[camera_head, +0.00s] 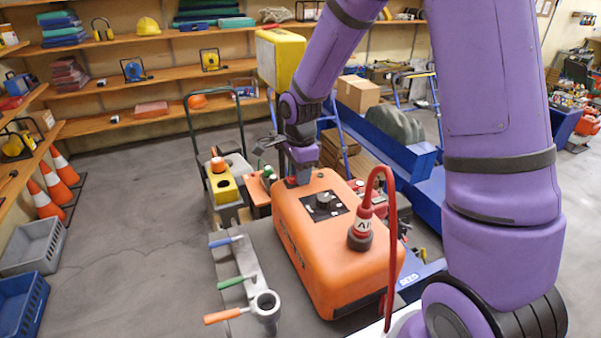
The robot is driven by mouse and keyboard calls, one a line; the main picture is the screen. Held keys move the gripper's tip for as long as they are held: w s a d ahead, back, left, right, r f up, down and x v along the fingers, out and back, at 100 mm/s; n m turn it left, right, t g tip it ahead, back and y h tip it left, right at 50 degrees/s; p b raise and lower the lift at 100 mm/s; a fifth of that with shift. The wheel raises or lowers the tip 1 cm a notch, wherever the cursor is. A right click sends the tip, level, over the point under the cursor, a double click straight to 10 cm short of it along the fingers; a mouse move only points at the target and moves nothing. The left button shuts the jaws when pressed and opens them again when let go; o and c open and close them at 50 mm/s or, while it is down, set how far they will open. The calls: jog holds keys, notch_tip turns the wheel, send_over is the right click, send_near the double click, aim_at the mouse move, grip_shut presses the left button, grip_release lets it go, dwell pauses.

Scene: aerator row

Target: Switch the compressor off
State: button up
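An orange box-shaped machine (330,255), which appears to be the compressor, stands on a dark surface in the middle. A black knob (323,200) sits on a black panel with white marks on its top. A red hose with a fitting marked "AIR" (363,226) rises from its near top. My gripper (297,182) points down at the far left end of the orange machine, beyond the knob. Its fingertips are small and dark here, so I cannot tell whether they touch anything or are open.
Left of the machine, a grey bar carries blue, green and orange handles (222,317). A yellow box with an orange knob (224,186) stands behind them. Cones (62,165) and crates line the left; the floor between is clear.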

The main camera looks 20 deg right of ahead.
jog(key=shift+c, duration=1.4)
jog(key=shift+a+r+h, duration=0.1)
jog(key=shift+a+h, duration=0.05)
jog(key=shift+h, duration=0.7)
jog(key=shift+a+r+h, duration=0.1)
jog(key=shift+a+h, duration=0.05)
jog(key=shift+h, duration=0.7)
jog(key=o, duration=0.9)
jog(key=v, duration=1)
jog(key=shift+a+r, duration=0.15)
jog(key=shift+r, duration=0.2)
